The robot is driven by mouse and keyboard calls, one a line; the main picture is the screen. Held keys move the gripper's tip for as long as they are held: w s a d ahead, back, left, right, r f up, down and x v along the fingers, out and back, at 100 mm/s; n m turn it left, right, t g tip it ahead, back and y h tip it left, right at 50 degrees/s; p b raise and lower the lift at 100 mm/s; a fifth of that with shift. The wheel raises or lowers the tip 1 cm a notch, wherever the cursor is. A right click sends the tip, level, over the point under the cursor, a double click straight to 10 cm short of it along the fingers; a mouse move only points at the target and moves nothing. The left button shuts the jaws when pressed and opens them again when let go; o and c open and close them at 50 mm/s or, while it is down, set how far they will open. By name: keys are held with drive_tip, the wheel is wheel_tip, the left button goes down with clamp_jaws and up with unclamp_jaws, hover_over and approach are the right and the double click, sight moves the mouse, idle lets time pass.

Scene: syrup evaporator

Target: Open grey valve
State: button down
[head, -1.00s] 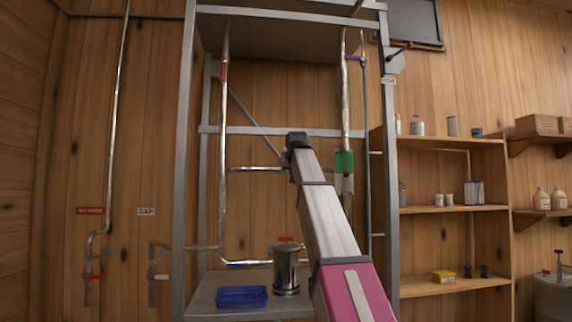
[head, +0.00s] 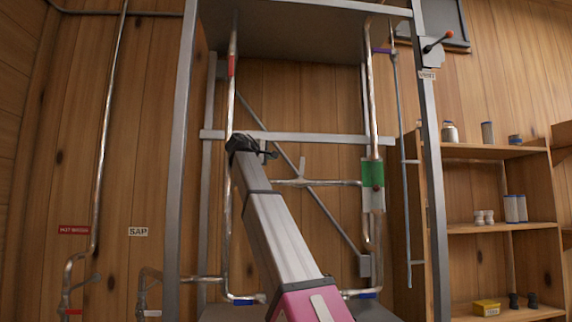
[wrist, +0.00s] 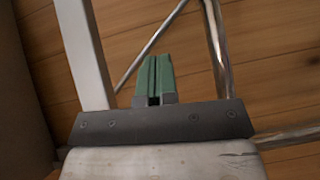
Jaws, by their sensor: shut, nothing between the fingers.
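A small grey valve handle (head: 302,168) stands upright on the horizontal pipe (head: 325,183) inside the metal frame. My gripper (head: 268,153) is up and to the left of this handle in the head view, apart from it in the picture. In the wrist view, its green fingers (wrist: 154,78) are shut together with nothing between them. The valve handle cannot be made out in the wrist view. Shiny pipe (wrist: 217,50) and a grey frame bar (wrist: 85,52) show past the fingers.
A vertical pipe with a green sight section (head: 372,172) stands to the right. The frame's crossbar (head: 300,138) runs behind my gripper. Taps labelled SAP (head: 138,231) and hot water (head: 73,230) are at left. Shelves (head: 500,228) stand at right.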

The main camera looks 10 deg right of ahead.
sight(302, 170)
drive_tip(key=s+d+x, duration=0.2)
drive_tip(key=x, duration=1)
drive_tip(key=shift+w+d+f, duration=0.15)
drive_tip(key=shift+w+d, duration=0.05)
